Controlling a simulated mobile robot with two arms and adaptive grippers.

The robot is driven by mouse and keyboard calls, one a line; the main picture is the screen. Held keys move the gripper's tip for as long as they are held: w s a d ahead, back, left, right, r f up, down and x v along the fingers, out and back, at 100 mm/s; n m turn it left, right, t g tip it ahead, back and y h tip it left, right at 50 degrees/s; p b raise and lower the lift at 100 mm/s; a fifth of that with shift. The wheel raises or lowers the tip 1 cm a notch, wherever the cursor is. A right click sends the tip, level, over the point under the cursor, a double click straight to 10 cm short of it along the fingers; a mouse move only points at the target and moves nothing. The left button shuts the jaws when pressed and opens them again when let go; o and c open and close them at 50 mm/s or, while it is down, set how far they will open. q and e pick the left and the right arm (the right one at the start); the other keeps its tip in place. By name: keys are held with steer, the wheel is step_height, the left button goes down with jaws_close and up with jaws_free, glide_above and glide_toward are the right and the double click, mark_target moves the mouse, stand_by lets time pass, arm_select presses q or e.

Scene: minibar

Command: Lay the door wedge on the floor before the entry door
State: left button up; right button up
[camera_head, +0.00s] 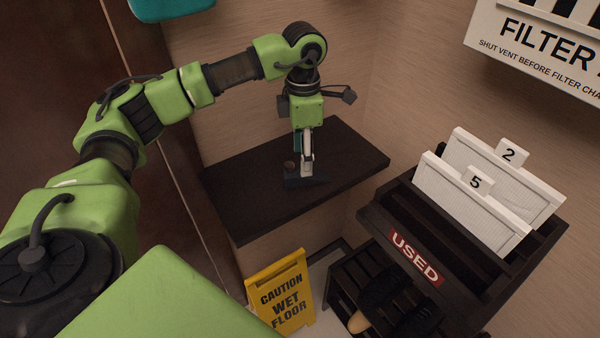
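My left arm comes in from the left, and its gripper (306,172) points down at a dark wall shelf (250,206). A low, dark, flat-looking piece (317,181), possibly the door wedge, lies at the fingertips on the shelf top. The fingers overlap it in the picture and are seen nearly edge-on, so I cannot tell whether they grip it. My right gripper is not in view. A dark brown door-like panel (150,180) stands at the left, partly hidden behind my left arm.
A yellow wet floor sign (281,293) stands below the shelf. At the right, a dark rack (462,257) marked USED holds white panels numbered 2 (505,172) and 5 (470,198). A low slatted stand (343,283) holds dark items below. A little pale floor shows beside the sign.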

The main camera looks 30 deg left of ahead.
mark_target(292, 178)
arm_select(q)
steer(key=shift+f+p, duration=0.8)
steer(key=shift+f, duration=0.15)
step_height(292, 178, down, 2)
steer(key=shift+w+f, duration=0.1)
steer(key=shift+f, duration=0.35)
steer(key=c, duration=1.4)
jaws_close()
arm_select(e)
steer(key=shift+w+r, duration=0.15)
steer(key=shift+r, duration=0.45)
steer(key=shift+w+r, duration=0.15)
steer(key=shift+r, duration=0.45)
